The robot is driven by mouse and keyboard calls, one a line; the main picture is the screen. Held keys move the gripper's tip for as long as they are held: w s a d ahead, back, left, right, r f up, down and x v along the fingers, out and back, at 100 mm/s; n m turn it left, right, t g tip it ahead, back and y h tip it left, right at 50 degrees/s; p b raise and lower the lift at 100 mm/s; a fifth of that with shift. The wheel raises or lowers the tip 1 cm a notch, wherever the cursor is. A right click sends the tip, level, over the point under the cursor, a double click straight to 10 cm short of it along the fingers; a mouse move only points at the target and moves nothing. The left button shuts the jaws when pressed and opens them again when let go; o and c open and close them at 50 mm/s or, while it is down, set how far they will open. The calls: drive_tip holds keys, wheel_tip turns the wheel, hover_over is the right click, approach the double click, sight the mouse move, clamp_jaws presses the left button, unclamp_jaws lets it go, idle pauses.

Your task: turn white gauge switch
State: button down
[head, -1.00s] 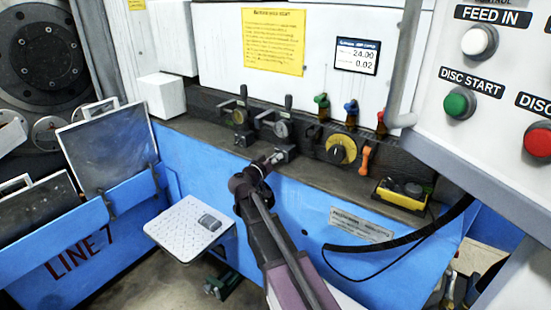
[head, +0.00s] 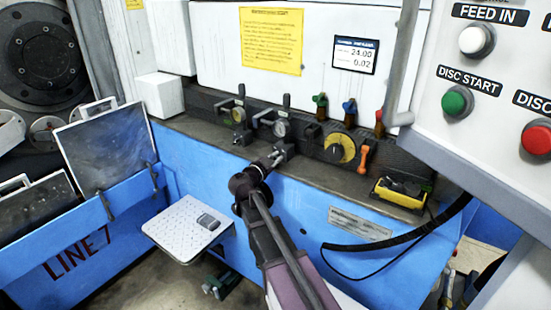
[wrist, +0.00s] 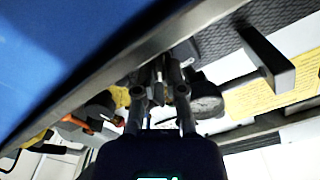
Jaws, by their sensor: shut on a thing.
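The white-faced gauge (head: 282,128) sits on the dark ledge of the blue machine, with a dark upright lever beside it. My gripper (head: 280,154) reaches up to the ledge just below this gauge. In the wrist view my gripper (wrist: 161,78) is shut on a small metal part, which I take to be the white gauge switch (wrist: 158,68). The fingers hide most of it, so its exact angle cannot be told. The round gauge body (wrist: 207,99) is close to the right of the fingers in that view.
A yellowish gauge (head: 239,115) with its own lever stands just left. To the right are a yellow dial (head: 340,149), an orange handle (head: 364,158), coloured knobs and a yellow box (head: 401,192). The control panel (head: 481,125) overhangs at the right.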

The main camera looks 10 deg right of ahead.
drive_tip(key=shift+m, duration=1.2)
drive_tip(key=c, duration=0.7)
unclamp_jaws()
drive_tip(key=shift+s+a, duration=0.1)
drive_tip(key=shift+s, duration=0.1)
drive_tip(key=shift+v, duration=5.85)
